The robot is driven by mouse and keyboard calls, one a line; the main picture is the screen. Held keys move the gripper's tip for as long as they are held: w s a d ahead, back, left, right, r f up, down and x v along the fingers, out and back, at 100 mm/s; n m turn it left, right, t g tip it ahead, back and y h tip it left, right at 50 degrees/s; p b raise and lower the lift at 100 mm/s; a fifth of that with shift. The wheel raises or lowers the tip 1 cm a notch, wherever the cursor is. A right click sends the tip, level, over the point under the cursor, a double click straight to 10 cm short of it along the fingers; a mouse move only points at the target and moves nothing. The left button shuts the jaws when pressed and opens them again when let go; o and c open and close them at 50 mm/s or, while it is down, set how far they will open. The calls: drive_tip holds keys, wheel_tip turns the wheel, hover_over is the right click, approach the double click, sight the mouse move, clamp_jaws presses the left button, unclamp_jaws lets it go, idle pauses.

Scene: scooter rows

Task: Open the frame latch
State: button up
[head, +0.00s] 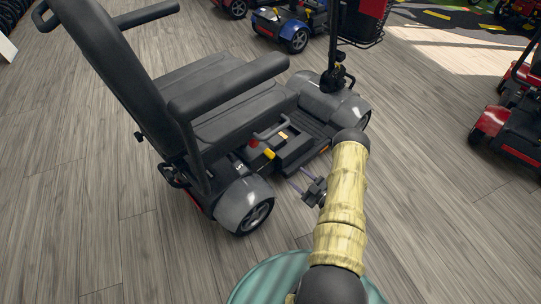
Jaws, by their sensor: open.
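A grey and black mobility scooter (215,95) stands on the floor at the left and centre. Low on its frame, between the seat and the footboard, are a yellow part (268,153), a small red part (253,143) and a grey bar (272,127). I cannot tell for sure which of these is the frame latch. My gripper (299,178) is open beside the scooter's near side, just right of the rear wheel and pointing towards the frame. It appears empty and apart from the yellow part. The seat and armrest hide part of the frame.
A red scooter (495,125) stands at the right edge, a blue one (285,25) at the back. The wooden floor (440,220) at lower right is clear.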

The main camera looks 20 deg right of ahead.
sight(273, 158)
drive_tip(key=b+x, duration=0.6)
drive_tip(key=x, duration=0.9)
drive_tip(key=shift+w+a+f, duration=0.1)
drive_tip(key=shift+w+f, duration=0.05)
drive_tip(key=shift+w, duration=0.1)
drive_tip(key=shift+w+a+b, duration=0.2)
drive_tip(key=shift+w+b, duration=0.15)
drive_tip(key=shift+w, duration=0.2)
clamp_jaws()
